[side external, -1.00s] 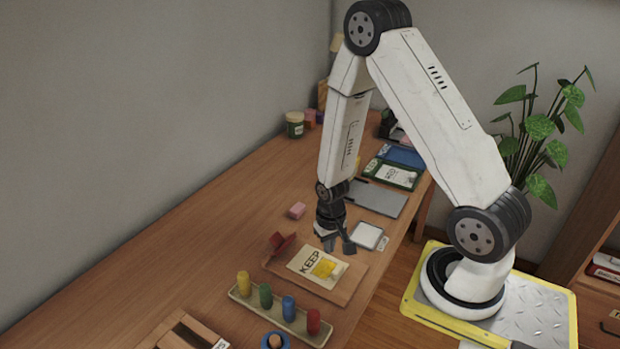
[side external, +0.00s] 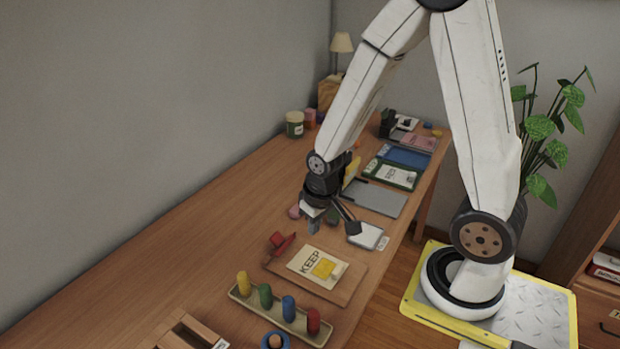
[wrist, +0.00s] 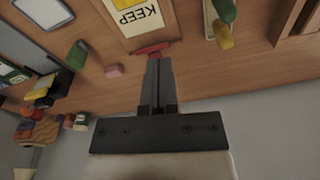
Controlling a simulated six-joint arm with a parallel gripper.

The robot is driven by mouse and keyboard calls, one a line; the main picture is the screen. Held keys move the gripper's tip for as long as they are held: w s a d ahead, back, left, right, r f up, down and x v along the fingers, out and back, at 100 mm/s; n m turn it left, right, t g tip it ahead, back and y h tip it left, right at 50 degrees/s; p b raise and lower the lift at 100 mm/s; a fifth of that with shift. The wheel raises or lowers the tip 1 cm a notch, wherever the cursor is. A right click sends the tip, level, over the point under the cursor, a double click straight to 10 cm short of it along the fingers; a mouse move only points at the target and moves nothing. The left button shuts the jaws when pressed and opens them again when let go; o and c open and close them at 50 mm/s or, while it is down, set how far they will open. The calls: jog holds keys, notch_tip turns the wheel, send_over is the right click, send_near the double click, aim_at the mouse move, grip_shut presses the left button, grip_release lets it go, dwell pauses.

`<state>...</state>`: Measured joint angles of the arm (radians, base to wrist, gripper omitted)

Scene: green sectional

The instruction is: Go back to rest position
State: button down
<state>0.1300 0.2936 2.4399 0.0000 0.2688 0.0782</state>
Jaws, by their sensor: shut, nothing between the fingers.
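My gripper (side external: 314,225) hangs in the air above the wooden table (side external: 205,215), near its middle, with nothing held. In the wrist view my gripper (wrist: 158,62) has its two dark fingers together. The fingertips overlap the picture of a red object (wrist: 152,48) at the edge of a wooden board (wrist: 170,25). That board, also in the side view (side external: 345,285), carries a card marked KEEP (side external: 312,262) with a yellow square (side external: 324,269) on it. The gripper appears clear of all of these.
A rack (side external: 243,297) of coloured pegs stands nearer the camera. A pink block (wrist: 114,71) and a green object (wrist: 77,55) lie near the gripper. A white-topped tray (side external: 367,237) is to its right. A plant (side external: 540,130) stands behind my arm. The table's left stretch is clear.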

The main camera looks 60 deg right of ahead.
jog(key=s+a+r+n+t, duration=0.1)
jog(key=s+a+r+n, duration=0.1)
jog(key=a+r, duration=0.2)
jog(key=shift+v, duration=0.9)
jog(key=c, duration=1.3)
grip_release()
jog(key=shift+w, duration=0.1)
jog(key=o, duration=0.9)
jog(key=shift+c, duration=0.2)
jog(key=shift+f, duration=0.1)
jog(key=d+f+m+y, duration=0.1)
jog(key=d+f+m, duration=0.3)
jog(key=f+m, duration=0.1)
jog(key=s+d+f+m+g+y, duration=0.1)
jog(key=d+f+m+y, duration=0.1)
jog(key=d+f+m, duration=0.3)
jog(key=d+f+m+g+y, duration=0.1)
jog(key=d+f+m, duration=0.4)
jog(key=m, duration=0.3)
jog(key=shift+s+d+f+y, duration=0.15)
jog(key=shift+f+y, duration=0.25)
jog(key=shift+f, duration=0.5)
